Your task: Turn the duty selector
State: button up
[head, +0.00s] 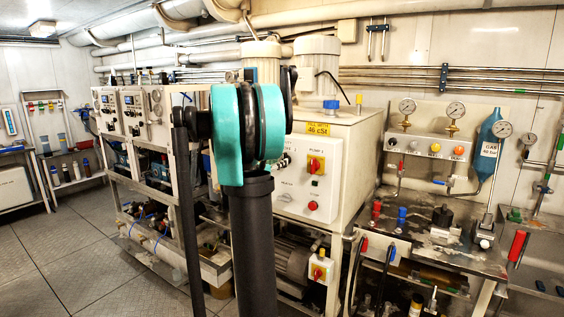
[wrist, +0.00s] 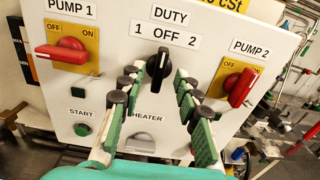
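The duty selector (wrist: 159,63) is a black rotary knob on the white panel, under the labels DUTY and 1 OFF 2. Its handle stands about upright, with a white mark near the top, below OFF. My gripper (wrist: 159,80) is open in the wrist view. Its green-padded fingers with dark round joints lie to the left and right of the knob, with a gap on each side. The knob looks centred between the fingertips; I cannot tell how far they are from the panel. In the head view my arm hides the selector and most of my gripper.
The red PUMP 1 switch (wrist: 62,51) is left of the selector and the red PUMP 2 switch (wrist: 240,87) is right, both on yellow plates. A green START button (wrist: 82,129) and a HEATER label are below. A cluttered bench (head: 450,255) stands right of the panel cabinet (head: 358,165).

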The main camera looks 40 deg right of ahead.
jog(key=x, duration=0.3)
jog(key=shift+d, duration=0.1)
grip_shut()
